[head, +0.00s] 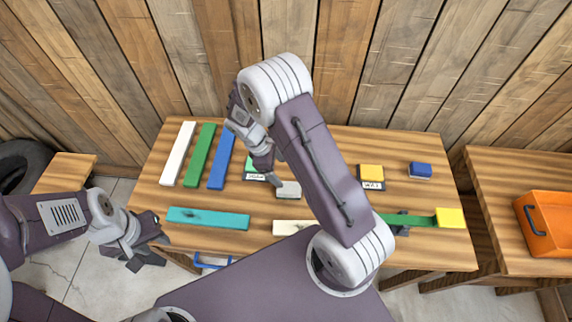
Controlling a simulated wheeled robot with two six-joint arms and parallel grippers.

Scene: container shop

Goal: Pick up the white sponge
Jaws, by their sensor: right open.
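A small pale grey-white block (289,190), which looks like the white sponge, lies flat near the middle of the wooden table (335,207). My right gripper (268,174) is open and empty, pointing down just left of and above this block. Whether its fingers touch the block cannot be told. My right arm crosses the picture and hides part of the table to the right of the block. My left gripper (148,250) is off the table's front left edge, far from the block; its jaw opening is unclear.
White (178,152), green (200,153) and blue (221,160) bars lie at the left, with a teal bar (208,218) in front. Green and yellow (372,172) blocks with labels and a blue block (420,170) stand behind. An orange bin (545,222) is on the right table.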

